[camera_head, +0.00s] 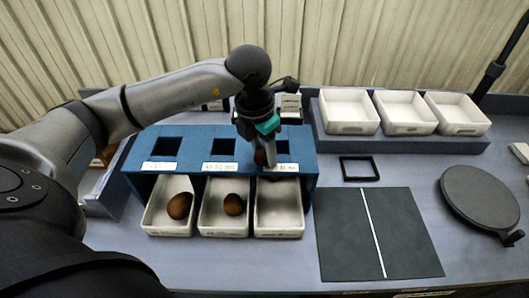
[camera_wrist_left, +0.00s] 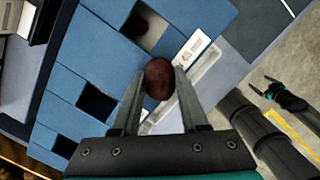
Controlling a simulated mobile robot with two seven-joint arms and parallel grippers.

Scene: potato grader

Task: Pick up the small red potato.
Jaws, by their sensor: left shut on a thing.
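My left gripper (camera_head: 262,160) is shut on a small, dark reddish potato, the red potato (camera_head: 261,157). It holds the potato above the right-hand part of the blue sorting box (camera_head: 195,144), close to the right-hand square opening. In the left wrist view the red potato (camera_wrist_left: 158,78) sits between the two fingertips of my left gripper (camera_wrist_left: 160,84), with the blue top and an opening behind it. My right gripper (camera_wrist_left: 272,88) shows at the right of the wrist view with its fingers apart and nothing visible between them; it is out of the head view.
Under the box's front stand three white trays; the left one holds a brown potato (camera_head: 179,205), the middle one another (camera_head: 234,204), and the right tray (camera_head: 279,222) looks empty. Several empty white bins (camera_head: 404,126) stand back right. A dark mat (camera_head: 345,235) and round plate (camera_head: 480,196) lie right.

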